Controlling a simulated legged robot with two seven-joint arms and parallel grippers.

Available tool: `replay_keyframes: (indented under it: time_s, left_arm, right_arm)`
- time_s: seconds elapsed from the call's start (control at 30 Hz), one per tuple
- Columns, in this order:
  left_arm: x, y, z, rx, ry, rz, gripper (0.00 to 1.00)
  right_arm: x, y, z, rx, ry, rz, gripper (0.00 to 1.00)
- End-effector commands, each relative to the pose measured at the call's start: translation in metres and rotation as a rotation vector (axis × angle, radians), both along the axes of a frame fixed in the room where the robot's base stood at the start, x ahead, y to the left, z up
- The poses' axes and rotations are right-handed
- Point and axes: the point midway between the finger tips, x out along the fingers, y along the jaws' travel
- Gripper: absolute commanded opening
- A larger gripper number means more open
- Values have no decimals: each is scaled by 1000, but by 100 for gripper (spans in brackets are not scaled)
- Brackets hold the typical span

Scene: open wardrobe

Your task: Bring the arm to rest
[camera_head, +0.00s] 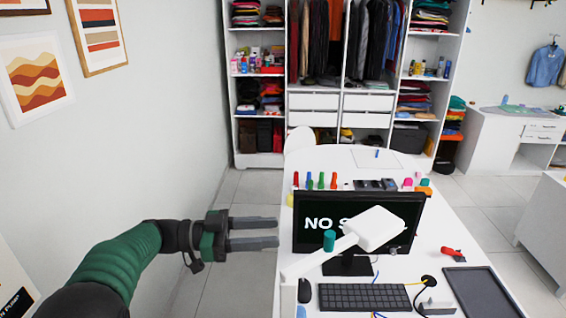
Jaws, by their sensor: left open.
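My left arm comes in from the lower left with a green sleeve. Its left gripper (277,232) is open, with two grey fingers pointing right and a gap between them. I see nothing between the fingers. The fingertips appear close to the left edge of the white desk (440,220) and to the left of the black monitor (308,236). My right gripper is not in view.
The monitor shows "NO S…", partly covered by a white lamp-like panel (378,229). A keyboard (365,297), a dark tray (482,292) and a red object (452,253) are on the desk. An open wardrobe (340,75) stands behind. Floor left of the desk is clear.

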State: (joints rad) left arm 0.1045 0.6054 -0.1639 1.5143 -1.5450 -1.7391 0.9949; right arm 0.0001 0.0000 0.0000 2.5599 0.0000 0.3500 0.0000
Motion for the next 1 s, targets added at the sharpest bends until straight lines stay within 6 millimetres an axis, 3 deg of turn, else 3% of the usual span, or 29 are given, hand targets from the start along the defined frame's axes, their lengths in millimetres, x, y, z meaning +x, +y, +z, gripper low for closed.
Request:
replay_keyframes:
  time_s: [0.07, 0.17, 0.23, 0.3, 0.37, 0.43, 0.5, 0.63, 0.7, 0.8, 0.9, 1.0]
  left_arm:
    - [28, -1, -1, -21, -48, 184, 42]
    - [76, 21, -12, -6, -73, 561, 42]
    - [95, 56, -41, 67, -20, 841, 42]
    - [90, 93, -88, 187, 100, 1075, 42]
    - [69, 119, -132, 303, 226, 1212, 42]
    - [32, 140, -181, 439, 381, 1308, 42]
    - [-14, 150, -225, 570, 539, 1353, 42]
    - [-108, 152, -288, 781, 820, 1342, 42]
    - [-151, 147, -309, 862, 942, 1307, 42]
    - [-194, 139, -325, 933, 1059, 1258, 42]
    - [-212, 135, -330, 961, 1108, 1232, 42]
    - [-214, 135, -330, 967, 1115, 1228, 42]
  right_arm:
    - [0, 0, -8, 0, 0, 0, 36]
    - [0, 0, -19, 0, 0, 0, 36]
    - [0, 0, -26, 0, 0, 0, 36]
    - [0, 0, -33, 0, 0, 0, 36]
    - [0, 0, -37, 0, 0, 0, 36]
    - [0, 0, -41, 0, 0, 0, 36]
    - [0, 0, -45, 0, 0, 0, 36]
    - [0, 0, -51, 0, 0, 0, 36]
    - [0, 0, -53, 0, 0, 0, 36]
    - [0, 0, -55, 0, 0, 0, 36]
    - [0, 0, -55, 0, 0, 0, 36]
    - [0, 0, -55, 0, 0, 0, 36]
